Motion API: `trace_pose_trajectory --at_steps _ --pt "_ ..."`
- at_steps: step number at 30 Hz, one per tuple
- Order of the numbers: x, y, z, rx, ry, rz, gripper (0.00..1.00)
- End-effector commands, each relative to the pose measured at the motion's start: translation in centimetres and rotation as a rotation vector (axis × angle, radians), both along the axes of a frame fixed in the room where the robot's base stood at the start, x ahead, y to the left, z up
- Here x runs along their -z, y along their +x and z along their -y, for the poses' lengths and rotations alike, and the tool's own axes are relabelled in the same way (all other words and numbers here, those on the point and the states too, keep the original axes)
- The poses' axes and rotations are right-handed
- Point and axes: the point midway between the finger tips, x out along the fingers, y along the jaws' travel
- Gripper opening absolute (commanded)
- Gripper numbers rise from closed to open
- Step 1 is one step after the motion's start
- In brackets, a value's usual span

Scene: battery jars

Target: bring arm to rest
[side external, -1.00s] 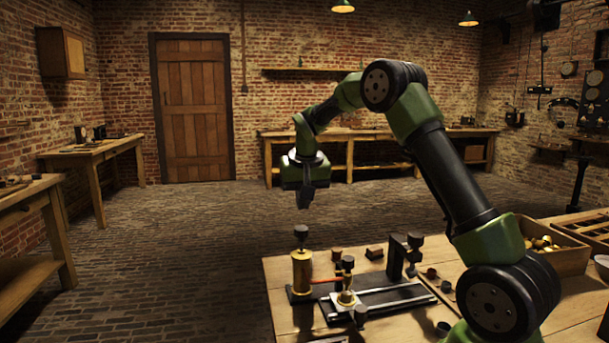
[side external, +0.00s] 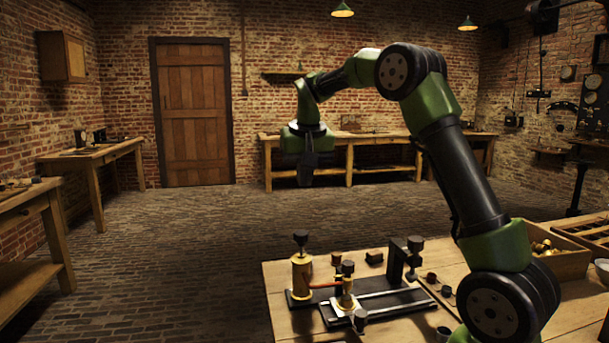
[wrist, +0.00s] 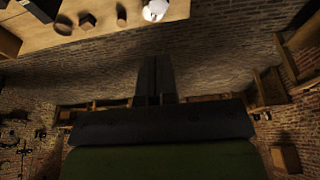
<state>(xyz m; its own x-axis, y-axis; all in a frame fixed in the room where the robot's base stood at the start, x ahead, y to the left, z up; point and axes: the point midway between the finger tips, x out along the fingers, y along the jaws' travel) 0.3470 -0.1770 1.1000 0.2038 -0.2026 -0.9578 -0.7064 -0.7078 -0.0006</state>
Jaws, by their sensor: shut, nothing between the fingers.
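My gripper (side external: 307,178) hangs in the air, pointing down, high above the wooden workbench (side external: 277,275). Its fingers are shut with nothing between them. In the wrist view its two dark fingers (wrist: 156,75) lie together, and the bench (wrist: 50,30) shows at the upper left, away from them. On the bench stand a brass cylinder with a black knob (side external: 301,270) and a smaller brass post (side external: 346,290) on a dark base. The gripper touches none of these.
A black upright bracket (side external: 396,262) and several small blocks stand on the bench. A wooden box of brass-coloured pieces (side external: 560,262) is at the right, close to my arm's base. The brick floor (side external: 170,250) beyond the bench and the air around the gripper are clear.

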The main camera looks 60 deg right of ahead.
Motion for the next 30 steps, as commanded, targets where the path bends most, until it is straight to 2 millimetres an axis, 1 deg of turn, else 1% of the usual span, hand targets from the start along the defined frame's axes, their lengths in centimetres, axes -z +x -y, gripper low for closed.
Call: trace_pose_trajectory --at_steps 10,11,14,17,19,22,24,26,27,30 --pt "-0.1 -0.1 -0.2 -0.004 0.001 0.002 0.0" --pt "-0.3 -0.2 -0.4 -0.008 0.002 0.006 0.0" --pt "-1.5 -0.9 -2.2 -0.043 0.009 0.033 0.0" --pt "-3.2 -2.6 -5.5 -0.107 0.024 0.082 0.0" --pt "-4.3 -4.4 -8.1 -0.161 0.041 0.124 0.0" --pt "-5.2 -7.5 -11.7 -0.236 0.066 0.186 0.0" --pt "-5.4 -9.8 -13.9 -0.287 0.086 0.229 0.0" --pt "-5.2 -11.9 -15.5 -0.327 0.103 0.264 0.0" --pt "-5.0 -13.3 -16.5 -0.354 0.116 0.288 0.0" --pt "-4.0 -16.3 -18.4 -0.407 0.143 0.338 0.0"
